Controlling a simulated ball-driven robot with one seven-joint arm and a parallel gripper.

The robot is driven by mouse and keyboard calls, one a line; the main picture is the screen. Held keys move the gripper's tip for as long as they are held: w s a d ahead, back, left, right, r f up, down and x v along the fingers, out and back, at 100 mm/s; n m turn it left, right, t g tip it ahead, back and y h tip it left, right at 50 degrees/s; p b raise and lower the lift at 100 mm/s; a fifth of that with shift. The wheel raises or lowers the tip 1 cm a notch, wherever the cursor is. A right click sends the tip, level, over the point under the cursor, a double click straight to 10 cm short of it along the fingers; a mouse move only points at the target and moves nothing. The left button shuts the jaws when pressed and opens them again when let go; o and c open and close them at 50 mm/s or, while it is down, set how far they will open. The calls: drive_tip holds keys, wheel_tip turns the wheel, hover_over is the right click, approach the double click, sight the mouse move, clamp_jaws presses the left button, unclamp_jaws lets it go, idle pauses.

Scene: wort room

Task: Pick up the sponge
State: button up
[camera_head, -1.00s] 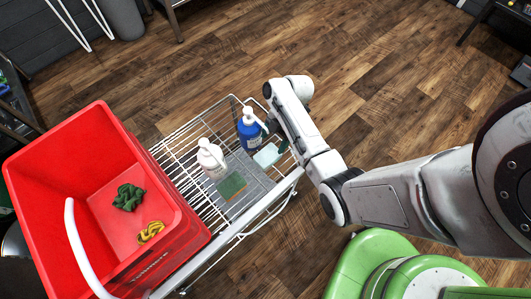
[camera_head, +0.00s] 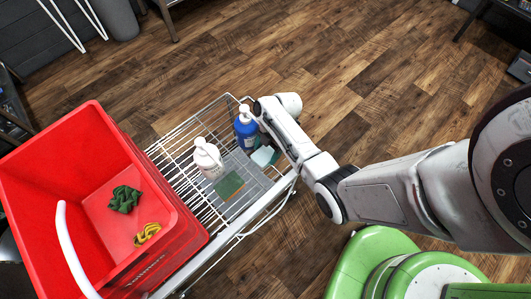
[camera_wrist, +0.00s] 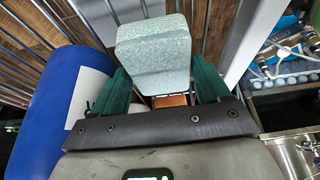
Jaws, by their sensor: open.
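A pale blue-green speckled block (camera_wrist: 155,55), which looks like a sponge, shows in the wrist view between and just beyond the green fingers of my gripper (camera_wrist: 165,88). The fingers are open, one on each side; I cannot tell whether they touch it. In the head view the pale block (camera_head: 263,156) lies in the wire basket beside the blue bottle, partly hidden by my arm. A flat green pad with an orange-brown edge (camera_head: 229,185), also sponge-like, lies in the basket nearer the red crate.
A blue pump bottle (camera_head: 246,130) stands right beside my gripper and fills the left of the wrist view (camera_wrist: 48,105). A white pump bottle (camera_head: 207,160) stands in the wire basket (camera_head: 178,145). A red crate (camera_head: 70,150) holds green and yellow cloths.

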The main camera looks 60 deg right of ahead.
sight(263, 156)
drive_tip(key=shift+f, duration=0.25)
idle(0.5)
drive_tip(key=c, duration=0.7)
drive_tip(key=shift+o, duration=0.2)
drive_tip(key=shift+r, duration=0.1)
drive_tip(key=shift+r, duration=0.55)
wheel_tip(263, 156, up, 3)
drive_tip(key=shift+f+p, duration=0.2)
drive_tip(key=shift+p, duration=0.4)
drive_tip(key=s+d+r+p, duration=0.2)
drive_tip(key=s+d+r, duration=0.1)
drive_tip(key=s+r, duration=0.6)
drive_tip(key=shift+s+d+r, duration=0.2)
drive_tip(key=shift+s+r, duration=0.1)
drive_tip(key=shift+s, duration=2.05)
